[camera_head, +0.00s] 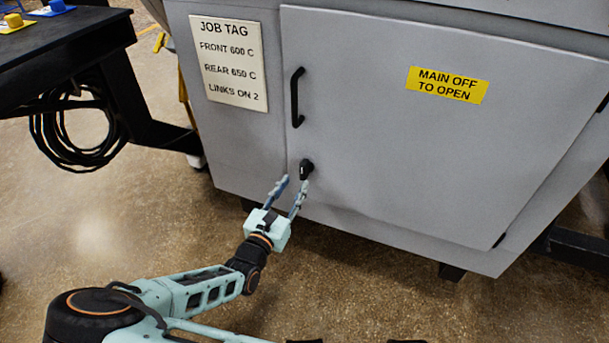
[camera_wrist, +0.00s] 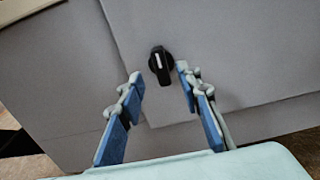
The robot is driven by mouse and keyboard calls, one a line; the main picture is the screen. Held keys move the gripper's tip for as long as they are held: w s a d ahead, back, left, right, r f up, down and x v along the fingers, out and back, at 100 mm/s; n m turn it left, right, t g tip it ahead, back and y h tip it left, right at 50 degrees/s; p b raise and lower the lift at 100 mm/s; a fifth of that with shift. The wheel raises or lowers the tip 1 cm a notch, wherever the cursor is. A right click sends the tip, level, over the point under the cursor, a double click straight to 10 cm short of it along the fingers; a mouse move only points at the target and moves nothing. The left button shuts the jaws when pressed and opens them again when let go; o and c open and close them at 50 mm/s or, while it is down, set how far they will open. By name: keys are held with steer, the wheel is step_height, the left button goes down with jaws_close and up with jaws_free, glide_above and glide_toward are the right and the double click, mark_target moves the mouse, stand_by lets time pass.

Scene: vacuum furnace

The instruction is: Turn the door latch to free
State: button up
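The door latch (camera_head: 306,169) is a small black knob low on the left side of the grey cabinet door (camera_head: 430,130). In the wrist view the latch (camera_wrist: 161,65) shows a white line on its face, running nearly up and down in the picture. My gripper (camera_head: 293,183) is open, with its two fingers pointing at the latch. In the wrist view my gripper (camera_wrist: 158,72) has its fingers spread, with the latch just beyond and between the tips, closer to the right one. I see no clear contact.
A black handle (camera_head: 297,97) is on the door above the latch. A yellow label (camera_head: 447,85) reads "MAIN OFF TO OPEN". A white job tag (camera_head: 229,63) is on the panel to the left. A dark table (camera_head: 60,50) with a coiled cable (camera_head: 75,130) stands at left. The floor around my arm is clear.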

mark_target(302, 172)
steer(key=b+x, duration=0.1)
steer(key=x, duration=0.5)
steer(key=shift+w+d+b, duration=0.1)
steer(key=shift+w+b, duration=0.2)
jaws_close()
